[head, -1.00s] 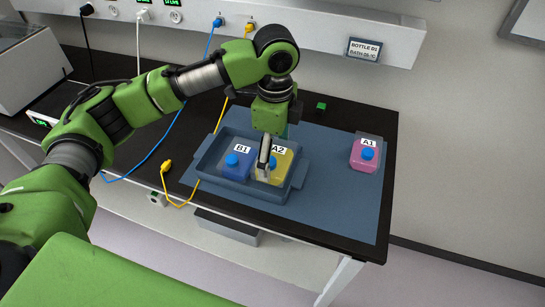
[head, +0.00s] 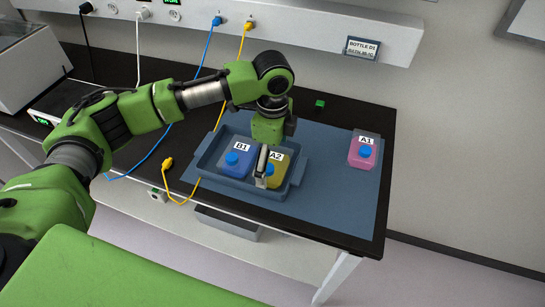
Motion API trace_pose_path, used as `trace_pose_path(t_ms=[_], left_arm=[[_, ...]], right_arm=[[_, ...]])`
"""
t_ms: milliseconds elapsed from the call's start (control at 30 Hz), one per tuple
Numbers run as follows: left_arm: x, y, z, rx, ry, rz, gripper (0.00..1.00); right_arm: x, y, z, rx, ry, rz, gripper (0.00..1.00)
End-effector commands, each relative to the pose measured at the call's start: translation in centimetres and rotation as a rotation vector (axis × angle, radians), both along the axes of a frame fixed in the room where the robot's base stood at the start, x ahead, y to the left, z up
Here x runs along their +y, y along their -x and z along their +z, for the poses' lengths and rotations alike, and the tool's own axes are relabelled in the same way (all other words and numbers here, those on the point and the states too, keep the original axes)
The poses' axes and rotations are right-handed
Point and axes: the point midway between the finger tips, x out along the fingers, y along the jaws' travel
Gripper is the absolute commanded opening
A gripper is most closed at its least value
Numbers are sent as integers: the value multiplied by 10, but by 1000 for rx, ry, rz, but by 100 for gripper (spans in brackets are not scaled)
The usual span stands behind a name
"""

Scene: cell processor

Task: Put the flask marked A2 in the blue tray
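The yellow flask marked A2 (head: 280,168) sits in the blue tray (head: 230,183), on its right side. The blue flask marked B1 (head: 237,161) is to its left in the same tray. My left gripper (head: 262,176) comes down from above over the A2 flask, its fingers at the flask's left part near the cap. The fingers hide part of the flask, and I cannot tell whether they are open or shut on it. My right gripper is not in view.
A pink flask marked A1 (head: 364,151) stands on the blue mat (head: 335,195) to the right. A small green block (head: 320,104) lies behind the tray. Yellow and blue cables run down left of the tray. The mat between tray and A1 is clear.

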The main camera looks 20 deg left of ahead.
Motion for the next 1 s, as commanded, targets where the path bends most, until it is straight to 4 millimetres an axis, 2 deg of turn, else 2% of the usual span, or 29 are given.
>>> trace_pose_path(t_ms=[267, 367, 800, 1000], left_arm=[[0, 0, 2, -1, 0, 0, 99], [-1, -1, 12, -2, 1, 0, 99], [-1, -1, 100, -3, 1, -1, 99], [-1, 0, 120, 0, 0, 0, 99]], right_arm=[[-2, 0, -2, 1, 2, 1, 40], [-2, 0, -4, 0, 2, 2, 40], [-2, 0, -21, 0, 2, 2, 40], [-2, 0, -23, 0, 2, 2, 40]])
